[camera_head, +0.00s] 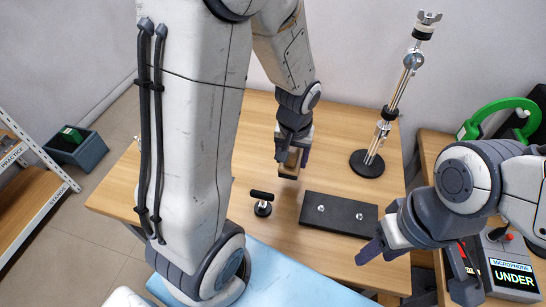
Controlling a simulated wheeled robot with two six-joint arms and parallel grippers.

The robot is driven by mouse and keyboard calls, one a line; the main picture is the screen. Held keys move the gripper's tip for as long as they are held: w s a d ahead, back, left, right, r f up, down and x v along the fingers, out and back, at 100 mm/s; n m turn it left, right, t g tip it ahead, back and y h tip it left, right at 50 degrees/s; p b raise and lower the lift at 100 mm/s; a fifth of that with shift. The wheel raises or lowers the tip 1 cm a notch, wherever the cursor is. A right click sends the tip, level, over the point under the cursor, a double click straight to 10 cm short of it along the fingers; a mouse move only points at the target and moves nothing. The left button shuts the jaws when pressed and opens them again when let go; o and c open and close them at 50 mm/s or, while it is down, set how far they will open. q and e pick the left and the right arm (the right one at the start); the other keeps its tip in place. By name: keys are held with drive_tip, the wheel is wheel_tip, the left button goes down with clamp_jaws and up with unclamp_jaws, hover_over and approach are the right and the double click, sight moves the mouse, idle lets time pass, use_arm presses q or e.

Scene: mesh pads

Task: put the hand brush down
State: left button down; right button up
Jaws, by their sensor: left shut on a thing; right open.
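My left gripper (291,168) points down over the middle of the wooden table (325,115) and is shut on a small tan, wood-coloured piece, which I take to be the hand brush (293,159). Most of the brush is hidden by the fingers, and I cannot tell whether it touches the table. My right gripper (416,279) is open and empty at the lower right, its fingers spread wide near the table's right edge.
A black plate (338,225) with two silver knobs lies right of a small black T-shaped piece (262,208). A metal stand (367,165) rises at the back right. A blue mat (290,275) covers the near edge. Green headphones (500,105) and a labelled box (512,278) are at right.

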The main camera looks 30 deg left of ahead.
use_arm(q)
drive_tip(key=w+a+f, duration=0.1)
drive_tip(key=a, duration=0.1)
drive_tip(key=w+a+f+p, duration=0.1)
drive_tip(key=w+a+f, duration=0.3)
drive_tip(key=shift+w+a+f, duration=0.1)
drive_tip(key=shift+w+a, duration=0.1)
drive_tip(key=shift+a, duration=0.15)
drive_tip(key=shift+f, duration=2)
drive_tip(key=shift+f, duration=0.15)
drive_tip(key=shift+c, duration=0.5)
unclamp_jaws()
